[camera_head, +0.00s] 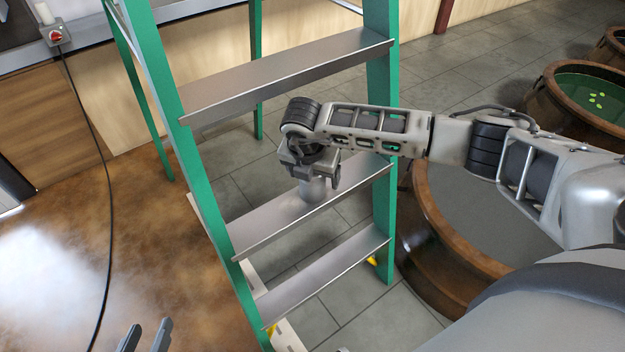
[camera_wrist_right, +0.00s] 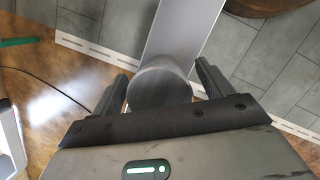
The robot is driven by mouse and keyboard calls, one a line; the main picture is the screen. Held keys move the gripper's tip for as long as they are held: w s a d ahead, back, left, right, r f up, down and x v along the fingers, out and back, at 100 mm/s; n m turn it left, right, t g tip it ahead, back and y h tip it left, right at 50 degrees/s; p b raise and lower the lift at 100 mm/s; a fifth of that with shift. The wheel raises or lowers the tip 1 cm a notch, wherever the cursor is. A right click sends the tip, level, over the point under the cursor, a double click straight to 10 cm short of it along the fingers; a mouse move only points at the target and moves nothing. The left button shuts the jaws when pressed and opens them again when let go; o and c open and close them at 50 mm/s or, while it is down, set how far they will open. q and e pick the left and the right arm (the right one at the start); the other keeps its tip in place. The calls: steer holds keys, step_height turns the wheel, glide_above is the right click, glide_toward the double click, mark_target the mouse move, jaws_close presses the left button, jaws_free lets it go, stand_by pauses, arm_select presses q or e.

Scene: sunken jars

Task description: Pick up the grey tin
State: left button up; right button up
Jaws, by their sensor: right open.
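The grey tin (camera_head: 314,191) is a plain cylinder standing on a metal step (camera_head: 265,222) of the green ladder. My right gripper (camera_head: 317,174) is directly above it, pointing down, and hides its upper part in the head view. In the right wrist view the tin (camera_wrist_right: 160,86) lies between the two open fingers of my right gripper (camera_wrist_right: 160,82), with its round top facing the camera. Contact with the fingers cannot be made out. My left gripper (camera_head: 146,337) shows only its fingertips at the bottom edge, apart and with nothing visible between them.
The ladder's green rails (camera_head: 190,175) stand on both sides of the step, and a higher step (camera_head: 290,72) is behind my right arm. A large brown-rimmed vat (camera_head: 450,265) stands right of the ladder. A black cable (camera_head: 107,200) hangs at the left.

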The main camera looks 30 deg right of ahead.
steer(key=c, duration=1.1)
steer(key=shift+c, duration=0.2)
steer(key=shift+r, duration=0.2)
